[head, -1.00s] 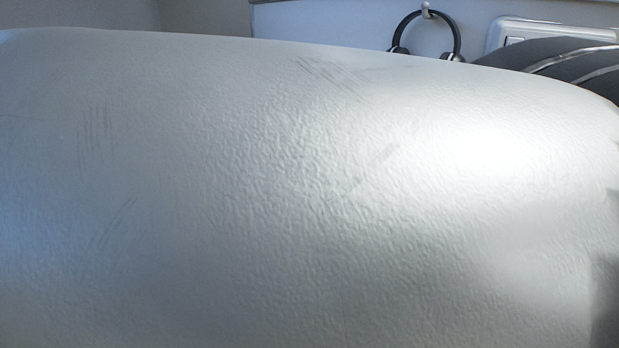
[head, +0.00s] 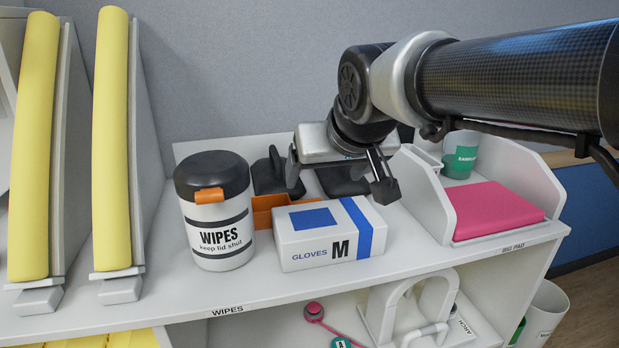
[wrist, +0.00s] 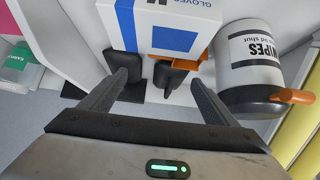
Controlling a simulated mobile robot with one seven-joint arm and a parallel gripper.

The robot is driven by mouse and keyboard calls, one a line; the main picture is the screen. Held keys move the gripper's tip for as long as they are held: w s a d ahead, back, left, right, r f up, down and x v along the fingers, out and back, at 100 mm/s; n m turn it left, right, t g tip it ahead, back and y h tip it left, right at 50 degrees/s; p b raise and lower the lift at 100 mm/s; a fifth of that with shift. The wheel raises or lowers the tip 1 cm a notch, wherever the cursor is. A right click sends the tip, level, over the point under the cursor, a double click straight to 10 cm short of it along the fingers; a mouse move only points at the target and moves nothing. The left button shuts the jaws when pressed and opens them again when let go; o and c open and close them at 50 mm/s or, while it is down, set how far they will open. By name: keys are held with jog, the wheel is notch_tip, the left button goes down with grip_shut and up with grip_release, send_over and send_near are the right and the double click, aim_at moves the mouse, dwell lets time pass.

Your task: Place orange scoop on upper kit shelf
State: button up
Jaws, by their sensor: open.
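An orange item (head: 264,209), which may be the scoop, is on the upper shelf (head: 420,258) behind the gloves box (head: 325,236) and beside the wipes tub (head: 213,212). The gloves box hides much of it, so its full shape cannot be told. In the wrist view, orange (wrist: 188,58) shows along the edge of the gloves box. My gripper (head: 338,180) is open above and behind the gloves box, pointing down. In the wrist view the space between its fingers (wrist: 158,84) is empty, over black upright pieces, with the orange item just beyond.
Black uprights (head: 268,174) stand behind the orange item. A pink pad (head: 495,209) and green-and-white cup (head: 461,155) are in a white holder at right. Yellow cushions (head: 112,140) stand at left. A white arch (head: 425,292) is on the lower shelf.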

jog(key=b+x, duration=0.3)
jog(key=x, duration=1.4)
jog(key=shift+w+a+f+b, duration=0.1)
jog(key=shift+w+a+b, duration=0.1)
jog(key=shift+w+b, duration=0.2)
jog(key=shift+c, duration=0.4)
jog(key=c, duration=1.2)
